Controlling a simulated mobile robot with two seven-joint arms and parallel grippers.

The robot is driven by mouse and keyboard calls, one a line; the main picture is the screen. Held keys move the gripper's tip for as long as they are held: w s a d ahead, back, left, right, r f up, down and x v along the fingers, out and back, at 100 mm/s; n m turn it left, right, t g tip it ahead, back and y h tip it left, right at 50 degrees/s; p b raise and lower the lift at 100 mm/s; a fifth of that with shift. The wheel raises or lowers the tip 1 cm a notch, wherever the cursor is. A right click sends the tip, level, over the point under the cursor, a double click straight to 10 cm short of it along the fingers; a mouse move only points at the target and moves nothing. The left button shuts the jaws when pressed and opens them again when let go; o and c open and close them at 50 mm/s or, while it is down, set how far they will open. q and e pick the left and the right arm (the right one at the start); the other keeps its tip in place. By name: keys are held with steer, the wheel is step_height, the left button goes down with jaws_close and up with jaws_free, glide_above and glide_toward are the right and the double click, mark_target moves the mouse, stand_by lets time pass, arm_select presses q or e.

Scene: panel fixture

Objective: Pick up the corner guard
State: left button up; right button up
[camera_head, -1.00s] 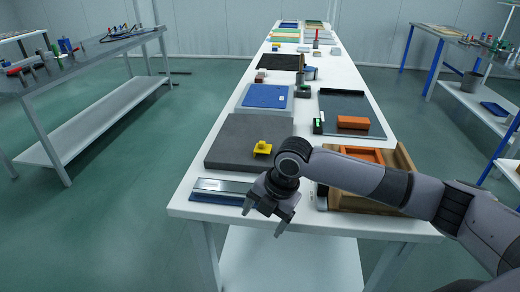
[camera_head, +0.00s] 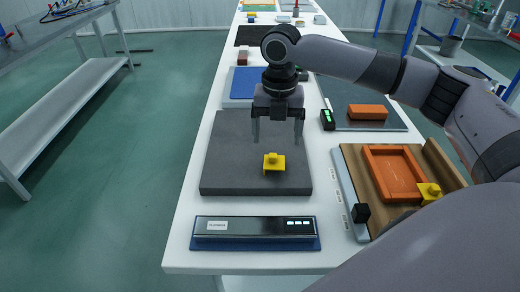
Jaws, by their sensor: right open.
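A small yellow block-like piece, which I take as the corner guard (camera_head: 274,163), rests on a dark grey slab (camera_head: 225,150) near its front right part. My right gripper (camera_head: 277,138) is open and empty, with its fingers pointing down. In the picture its fingertips are just above the yellow piece; I see no contact. A similar yellow piece (camera_head: 429,193) sits at the near right corner of an orange frame (camera_head: 393,174) in a wooden fixture (camera_head: 352,160). My left gripper is not in view.
A device with a small display (camera_head: 255,227) lies on a blue base in front of the slab. A dark tray (camera_head: 340,100) holding an orange block (camera_head: 367,112) is at the right. A blue panel (camera_head: 240,84) lies behind the slab. The slab's left part is bare.

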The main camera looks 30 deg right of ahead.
mark_target(275, 155)
steer(key=shift+f, duration=0.3)
steer(key=shift+s+a+f, duration=0.1)
steer(key=shift+a+f, duration=0.05)
steer(key=shift+f, duration=1.45)
steer(key=shift+s+a+f, duration=0.1)
steer(key=shift+f, duration=1.45)
steer(key=c, duration=1.1)
